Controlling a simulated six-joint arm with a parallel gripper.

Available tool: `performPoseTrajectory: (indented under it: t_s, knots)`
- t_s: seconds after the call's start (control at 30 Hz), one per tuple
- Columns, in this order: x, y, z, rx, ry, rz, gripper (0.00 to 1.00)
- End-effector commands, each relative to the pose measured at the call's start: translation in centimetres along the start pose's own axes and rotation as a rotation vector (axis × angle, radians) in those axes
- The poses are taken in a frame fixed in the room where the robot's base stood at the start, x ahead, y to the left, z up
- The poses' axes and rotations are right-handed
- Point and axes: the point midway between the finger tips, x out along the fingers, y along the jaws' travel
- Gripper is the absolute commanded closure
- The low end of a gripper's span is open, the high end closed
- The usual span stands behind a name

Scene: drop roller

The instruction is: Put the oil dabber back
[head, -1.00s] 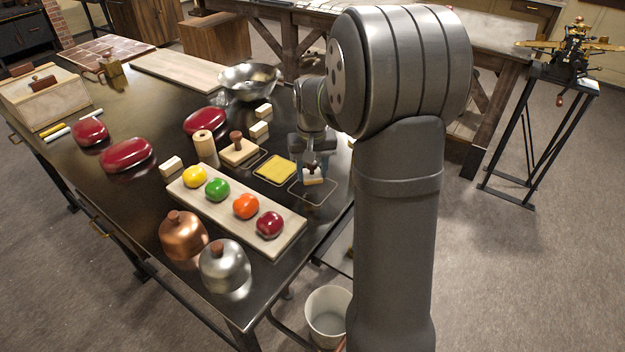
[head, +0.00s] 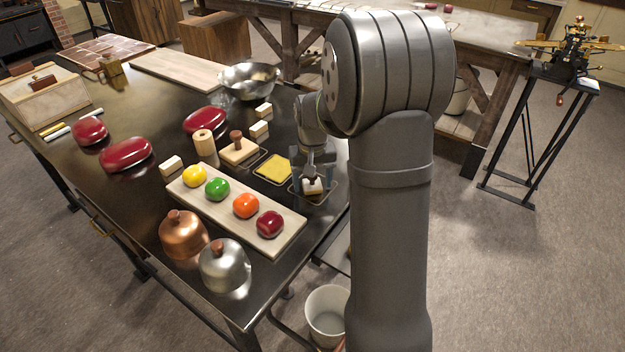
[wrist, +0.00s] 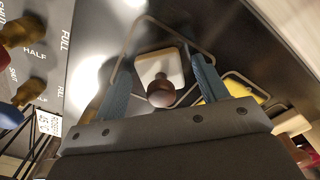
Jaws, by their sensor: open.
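The oil dabber, a pale block (wrist: 160,68) with a round brown knob, sits inside a thin outlined square (wrist: 180,31) on the dark table. It also shows in the head view (head: 313,188), partly hidden by my gripper. My gripper (wrist: 164,64) is open around the dabber, with one blue-grey finger on each side and gaps showing between the fingers and the knob. In the head view, my gripper (head: 312,190) is low over the table near its right edge.
A yellow cloth (head: 273,168) lies left of the dabber. Beyond it is a wooden block with a brown knob (head: 238,150). A pale board (head: 222,212) with coloured balls lies to the left front. A bucket (head: 327,315) stands below the table edge.

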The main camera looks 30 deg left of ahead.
Motion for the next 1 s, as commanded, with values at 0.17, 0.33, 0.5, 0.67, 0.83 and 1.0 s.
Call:
performPoseTrajectory:
  t_s: [0.17,0.33,0.5,0.67,0.83,1.0]
  knots:
    - [-1.4,0.0,-0.1,0.0,0.003,0.0,0.34]
    - [-4.8,0.0,-0.1,0.0,0.006,0.0,0.34]
    - [-8.4,0.0,-0.1,0.0,0.004,0.0,0.34]
    - [-10.9,0.0,-0.1,0.0,0.002,0.0,0.34]
    - [-12.2,0.0,0.0,0.0,0.001,0.0,0.34]
    - [-12.3,0.0,0.0,0.0,0.0,0.0,0.34]
